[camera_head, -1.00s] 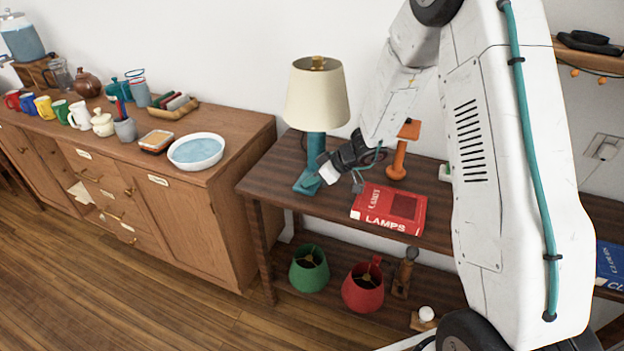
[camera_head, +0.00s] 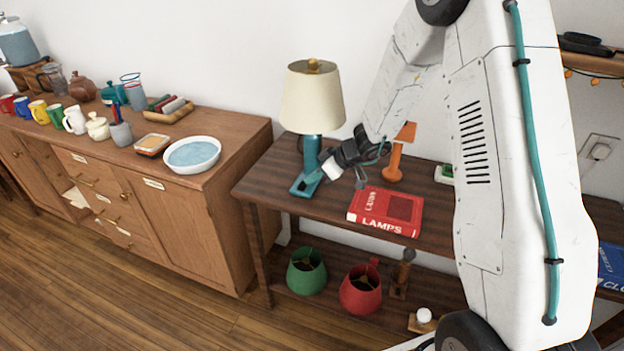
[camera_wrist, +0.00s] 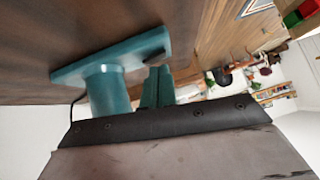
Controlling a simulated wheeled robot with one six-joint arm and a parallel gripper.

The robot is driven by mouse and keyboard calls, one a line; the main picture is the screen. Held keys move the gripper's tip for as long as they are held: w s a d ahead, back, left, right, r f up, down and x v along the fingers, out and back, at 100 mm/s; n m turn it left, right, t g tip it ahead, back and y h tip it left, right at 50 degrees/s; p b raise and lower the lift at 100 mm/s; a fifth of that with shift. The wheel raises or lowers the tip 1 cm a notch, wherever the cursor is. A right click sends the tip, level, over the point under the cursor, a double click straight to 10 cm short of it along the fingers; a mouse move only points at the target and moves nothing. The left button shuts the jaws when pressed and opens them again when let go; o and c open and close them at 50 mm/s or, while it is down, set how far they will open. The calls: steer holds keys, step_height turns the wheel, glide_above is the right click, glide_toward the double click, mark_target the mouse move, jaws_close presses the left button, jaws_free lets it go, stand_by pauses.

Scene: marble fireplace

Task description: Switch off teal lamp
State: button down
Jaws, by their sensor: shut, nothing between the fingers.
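The teal lamp (camera_head: 312,150) stands upright at the left end of the dark wooden table, with a cream shade and a flat teal base. I cannot tell whether it is lit. My gripper (camera_head: 315,176) is low beside the lamp's stem, on its right side, over or close to the base. In the wrist view the lamp's base and stem (camera_wrist: 108,88) are at the left, and my shut, empty teal fingers (camera_wrist: 157,87) are just right of the stem. A small dark mark shows on the base beyond the fingertips. Whether they touch it is unclear.
A red book (camera_head: 386,211) marked LAMPS and an orange stand (camera_head: 395,160) are on the table (camera_head: 275,196) to the right. Green (camera_head: 306,272) and red (camera_head: 361,290) shades sit on the lower shelf. A wooden cabinet (camera_head: 190,215) with dishes stands at the left.

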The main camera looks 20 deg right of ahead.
steer(key=s+a+v, duration=0.1)
steer(key=v, duration=0.7)
steer(key=shift+s+r, duration=0.2)
steer(key=shift+s, duration=0.05)
steer(key=shift+d, duration=0.1)
